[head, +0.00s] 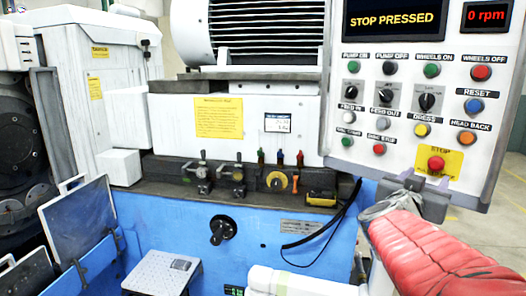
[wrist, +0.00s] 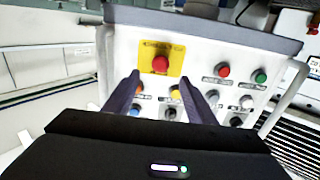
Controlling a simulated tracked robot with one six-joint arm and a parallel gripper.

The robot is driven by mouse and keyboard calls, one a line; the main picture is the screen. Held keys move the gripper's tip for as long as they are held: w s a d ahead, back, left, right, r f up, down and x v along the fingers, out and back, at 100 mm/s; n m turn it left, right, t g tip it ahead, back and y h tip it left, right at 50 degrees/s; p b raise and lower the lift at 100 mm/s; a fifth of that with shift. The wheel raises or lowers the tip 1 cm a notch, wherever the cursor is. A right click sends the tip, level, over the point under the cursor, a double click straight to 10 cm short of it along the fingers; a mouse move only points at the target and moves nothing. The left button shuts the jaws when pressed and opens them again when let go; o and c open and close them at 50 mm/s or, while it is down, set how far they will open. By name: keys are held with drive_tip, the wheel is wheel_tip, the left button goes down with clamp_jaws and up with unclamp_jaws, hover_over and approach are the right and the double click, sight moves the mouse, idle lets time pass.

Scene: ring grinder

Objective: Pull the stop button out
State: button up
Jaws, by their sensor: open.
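The red stop button (head: 436,163) sits on a yellow plate (head: 452,160) at the lower right of the white control panel (head: 350,130). The screen (head: 394,20) above reads "STOP PRESSED". My gripper (head: 426,178) is just below the button in the head view, its two fingers apart and nothing held. In the wrist view the panel appears upside down. There the stop button (wrist: 160,64) shows between and beyond the two open fingertips (wrist: 161,82). The fingers appear not to touch the button, though the exact gap cannot be told.
Several other buttons and knobs are near, including the orange head back button (head: 466,138), the blue reset button (head: 475,105) and the yellow dress button (head: 422,130). A red readout (head: 487,16) shows 0 rpm. The grinder's blue base (head: 180,225) stands to the left.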

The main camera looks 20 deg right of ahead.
sight(436, 166)
drive_tip(key=x, duration=1)
drive_tip(key=shift+w+d, duration=0.2)
drive_tip(key=shift+d, duration=0.05)
drive_tip(key=shift+c, duration=0.4)
clamp_jaws()
